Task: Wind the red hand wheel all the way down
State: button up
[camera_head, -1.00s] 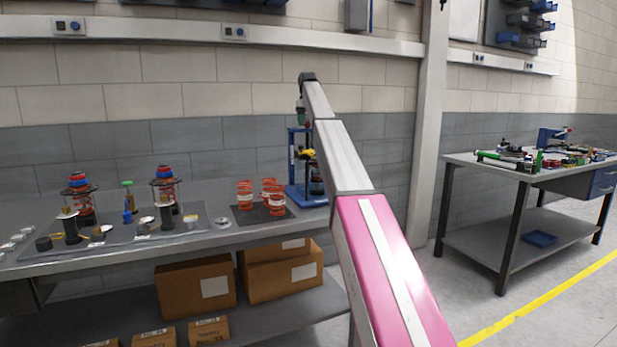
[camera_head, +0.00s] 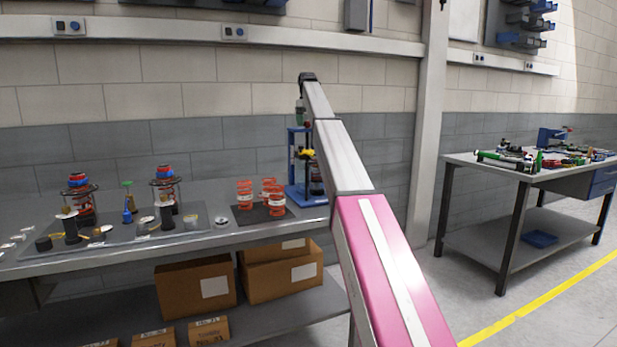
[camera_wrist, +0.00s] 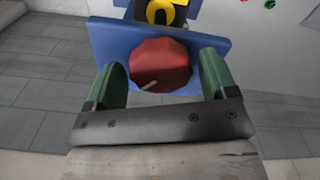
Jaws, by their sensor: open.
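The red hand wheel (camera_wrist: 161,65) shows in the wrist view, on top of a blue press frame (camera_wrist: 110,42). It has a lobed rim and a short pale mark near its lower left edge. My gripper (camera_wrist: 163,78) is open, with one green finger on each side of the wheel. I cannot tell whether either finger touches the rim. In the head view the blue press (camera_head: 293,165) stands at the right end of the left bench, with my arm partly in front of it.
Red-orange coil parts (camera_head: 276,204) stand on a dark mat (camera_head: 243,217) left of the press. Further left, a grey tray (camera_head: 190,237) holds spring assemblies and small parts. Cardboard boxes (camera_head: 195,287) sit on the shelf below. A second bench (camera_head: 480,160) stands at the right.

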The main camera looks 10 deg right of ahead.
jog(key=m, duration=0.6)
jog(key=shift+s, duration=0.1)
jog(key=n, duration=0.5)
jog(key=shift+c, duration=0.4)
jog(key=c, duration=0.8)
jog(key=shift+o, duration=0.2)
jog(key=m, duration=0.2)
jog(key=shift+m, duration=0.4)
jog(key=m, duration=0.6)
jog(key=o, duration=0.8)
jog(key=shift+o, duration=0.2)
